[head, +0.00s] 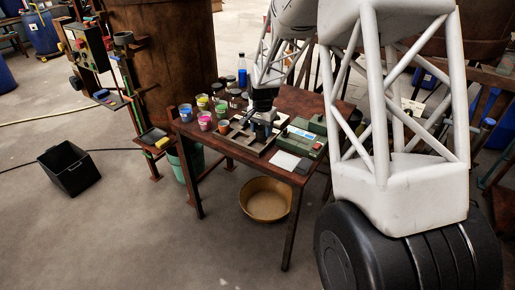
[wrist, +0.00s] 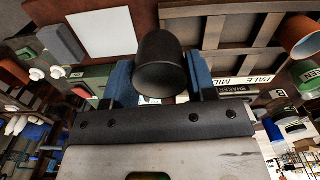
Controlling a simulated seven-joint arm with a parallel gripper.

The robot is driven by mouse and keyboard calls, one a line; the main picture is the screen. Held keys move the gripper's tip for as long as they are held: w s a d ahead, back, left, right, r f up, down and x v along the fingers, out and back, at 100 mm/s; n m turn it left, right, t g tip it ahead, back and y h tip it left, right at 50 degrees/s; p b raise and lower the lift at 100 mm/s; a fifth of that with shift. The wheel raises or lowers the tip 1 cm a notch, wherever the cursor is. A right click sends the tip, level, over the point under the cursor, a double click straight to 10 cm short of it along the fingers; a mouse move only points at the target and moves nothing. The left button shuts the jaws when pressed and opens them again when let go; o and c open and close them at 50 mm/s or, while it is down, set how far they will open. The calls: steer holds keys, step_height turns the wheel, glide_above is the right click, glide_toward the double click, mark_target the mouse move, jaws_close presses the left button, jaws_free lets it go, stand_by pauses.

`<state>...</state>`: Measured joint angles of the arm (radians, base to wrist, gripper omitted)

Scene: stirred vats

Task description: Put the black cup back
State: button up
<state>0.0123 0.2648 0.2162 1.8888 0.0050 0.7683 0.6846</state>
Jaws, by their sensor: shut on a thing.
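The black cup (wrist: 160,62) is held between the two blue fingers of my gripper (wrist: 160,80) in the wrist view. Its dark opening faces the camera. In the head view my gripper (head: 264,116) is over the wooden table, at the sectioned tray (head: 240,139); I cannot make out the cup clearly there. The tray also shows in the wrist view (wrist: 236,27), beyond the cup and to its right. A label reading "PALE MILD" and another reading "SHAKER" show beside the right finger. I cannot tell whether the cup touches anything beneath it.
Colored cups (head: 204,121) and an orange cup (head: 223,127) stand left of the tray. Several dark-topped containers and a bottle (head: 242,76) stand behind. A green box (head: 300,140) and a white card (head: 285,161) lie to the right. A black crate (head: 69,169) is on the floor.

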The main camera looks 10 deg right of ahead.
steer(key=s+f+m, duration=0.1)
steer(key=s+f, duration=0.1)
steer(key=s, duration=0.9)
steer(key=shift+s+a, duration=0.25)
steer(key=shift+a, duration=0.15)
steer(key=shift+w+f, duration=0.1)
steer(key=shift+w, duration=0.05)
steer(key=w, duration=0.5)
steer(key=w+f, duration=0.1)
steer(key=w, duration=0.9)
steer(key=shift+w+f, duration=0.25)
steer(key=shift+w, duration=0.15)
steer(key=shift+f, duration=1.75)
steer(key=shift+f, duration=0.1)
steer(key=o, duration=0.9)
